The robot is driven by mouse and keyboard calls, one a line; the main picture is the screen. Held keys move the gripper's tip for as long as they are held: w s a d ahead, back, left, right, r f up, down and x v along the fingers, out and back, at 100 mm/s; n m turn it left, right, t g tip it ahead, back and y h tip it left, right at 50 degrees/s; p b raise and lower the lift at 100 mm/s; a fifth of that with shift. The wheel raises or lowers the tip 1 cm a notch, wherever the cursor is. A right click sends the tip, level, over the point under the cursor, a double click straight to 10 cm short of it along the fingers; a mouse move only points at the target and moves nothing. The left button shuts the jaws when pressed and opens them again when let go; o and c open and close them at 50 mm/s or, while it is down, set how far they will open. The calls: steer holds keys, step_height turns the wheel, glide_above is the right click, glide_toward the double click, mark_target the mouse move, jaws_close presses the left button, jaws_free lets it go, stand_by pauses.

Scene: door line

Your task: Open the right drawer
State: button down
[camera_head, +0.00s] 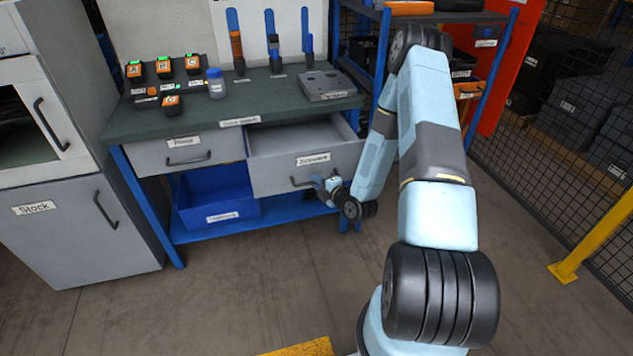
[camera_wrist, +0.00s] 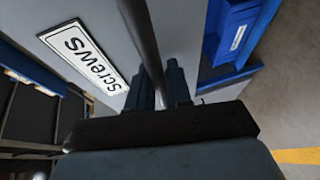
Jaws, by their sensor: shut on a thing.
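The right drawer (camera_head: 303,154) is grey with a "Screws" label and stands pulled out from the workbench (camera_head: 137,117), its inside showing from above. My gripper (camera_head: 322,186) is at the right part of its front, at the dark bar handle (camera_head: 300,182). In the wrist view the drawer front (camera_wrist: 192,35) fills the middle, and the handle (camera_wrist: 139,30) runs between the two fingers of my gripper (camera_wrist: 160,85). The fingers are shut on the handle. Part of the handle is hidden behind the gripper.
The left drawer (camera_head: 187,154) is shut. A blue bin (camera_head: 216,195) sits on the shelf below. A grey cabinet (camera_head: 87,238) stands at the left. A yellow post (camera_head: 600,235) and mesh fence are at the right.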

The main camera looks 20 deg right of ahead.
steer(key=shift+f, duration=0.15)
steer(key=c, duration=1.1)
jaws_free()
steer(key=v, duration=1.3)
steer(key=shift+s+d, duration=0.15)
steer(key=shift+s, duration=0.15)
steer(key=shift+w, duration=0.1)
